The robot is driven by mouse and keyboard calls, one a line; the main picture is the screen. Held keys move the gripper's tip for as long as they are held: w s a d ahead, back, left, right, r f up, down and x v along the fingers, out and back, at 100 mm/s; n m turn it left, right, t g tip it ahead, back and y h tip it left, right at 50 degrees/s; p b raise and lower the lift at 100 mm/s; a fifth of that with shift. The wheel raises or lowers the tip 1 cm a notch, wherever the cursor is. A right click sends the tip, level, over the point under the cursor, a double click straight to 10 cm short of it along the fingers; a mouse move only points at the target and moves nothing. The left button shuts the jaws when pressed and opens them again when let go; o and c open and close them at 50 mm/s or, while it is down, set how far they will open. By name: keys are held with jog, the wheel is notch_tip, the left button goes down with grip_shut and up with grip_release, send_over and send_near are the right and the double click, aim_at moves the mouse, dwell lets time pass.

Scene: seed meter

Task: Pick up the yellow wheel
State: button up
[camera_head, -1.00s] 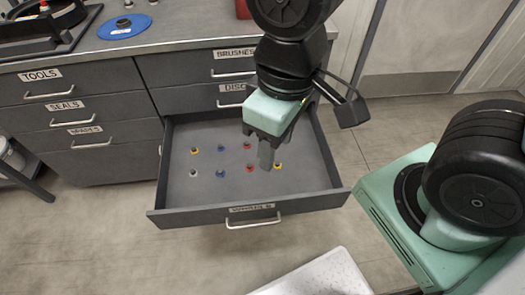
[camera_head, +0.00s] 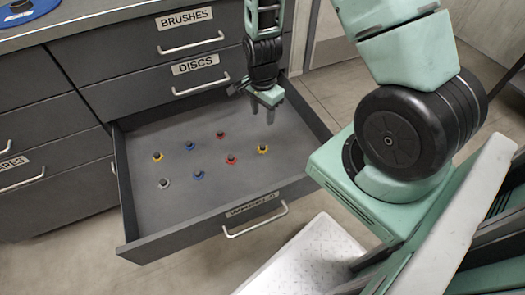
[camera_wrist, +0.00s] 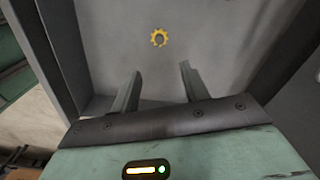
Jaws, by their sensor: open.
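Two small yellow wheels lie in the open drawer: one at the right (camera_head: 262,149) and one at the left (camera_head: 157,157). My gripper (camera_head: 270,113) hangs above the drawer's right part, above and behind the right yellow wheel in the head view. In the wrist view one toothed yellow wheel (camera_wrist: 159,37) lies on the drawer floor, beyond the gap between my two spread fingers (camera_wrist: 158,77). Nothing is between the fingers, and they are apart from the wheel.
The drawer (camera_head: 205,222) also holds red wheels (camera_head: 231,158), blue wheels (camera_head: 198,175) and a whitish wheel (camera_head: 163,183), with clear floor around them. Closed drawers labelled BRUSHES and DISCS (camera_head: 195,64) stand behind. A white textured surface (camera_head: 305,262) is in front.

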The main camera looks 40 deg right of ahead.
aim_at(263, 146)
notch_tip(263, 146, down, 15)
jog(key=b, duration=0.3)
jog(key=shift+r, duration=0.1)
grip_shut()
